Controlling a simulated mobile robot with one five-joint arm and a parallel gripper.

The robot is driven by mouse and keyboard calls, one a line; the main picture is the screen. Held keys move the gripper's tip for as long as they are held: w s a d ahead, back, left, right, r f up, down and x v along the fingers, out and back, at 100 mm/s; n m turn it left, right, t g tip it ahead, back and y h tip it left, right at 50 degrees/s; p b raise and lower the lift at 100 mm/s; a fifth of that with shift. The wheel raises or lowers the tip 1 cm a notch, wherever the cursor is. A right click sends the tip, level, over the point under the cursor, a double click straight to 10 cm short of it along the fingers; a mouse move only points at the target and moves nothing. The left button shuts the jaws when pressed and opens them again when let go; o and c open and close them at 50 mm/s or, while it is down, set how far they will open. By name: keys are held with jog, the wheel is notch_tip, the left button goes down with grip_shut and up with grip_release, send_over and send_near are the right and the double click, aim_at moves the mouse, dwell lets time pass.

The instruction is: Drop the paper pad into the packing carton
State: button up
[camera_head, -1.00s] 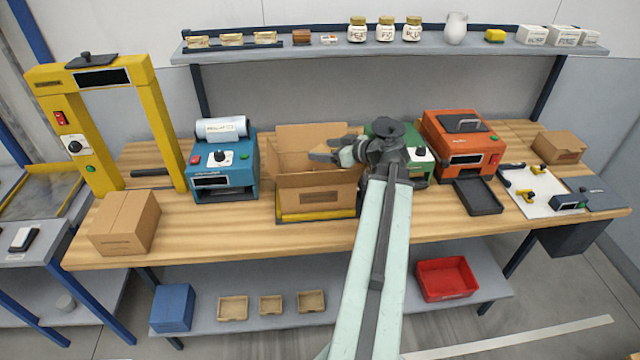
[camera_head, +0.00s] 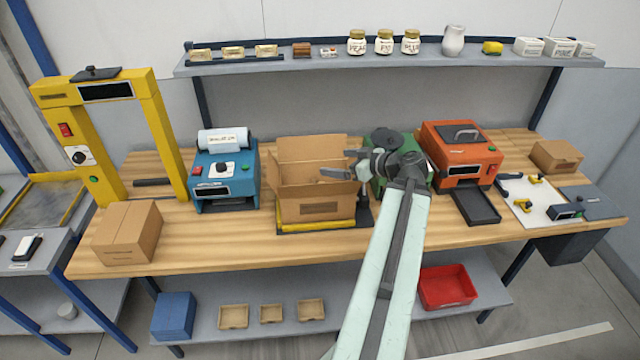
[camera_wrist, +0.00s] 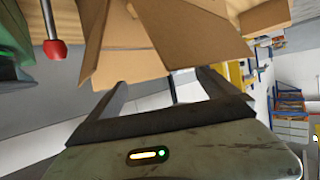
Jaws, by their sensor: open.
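The open packing carton (camera_head: 318,208) stands on the bench on a dark base with a yellow front bar, its flaps up. My gripper (camera_head: 338,163) is open at the carton's right side, near its upper right edge. In the wrist view my gripper (camera_wrist: 155,90) has its two fingers spread with nothing held between them, and the carton's brown flaps (camera_wrist: 125,45) lie just beyond the fingertips. I cannot make out the paper pad in any view; the carton's floor is hidden.
A green machine (camera_head: 382,180) stands behind my arm, right of the carton. A blue machine (camera_head: 225,175) stands to the left and an orange machine (camera_head: 460,150) to the right. A closed carton (camera_head: 127,232) sits at the bench's front left. A shelf (camera_head: 380,60) runs above.

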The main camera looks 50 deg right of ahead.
jog(key=shift+v, duration=0.95)
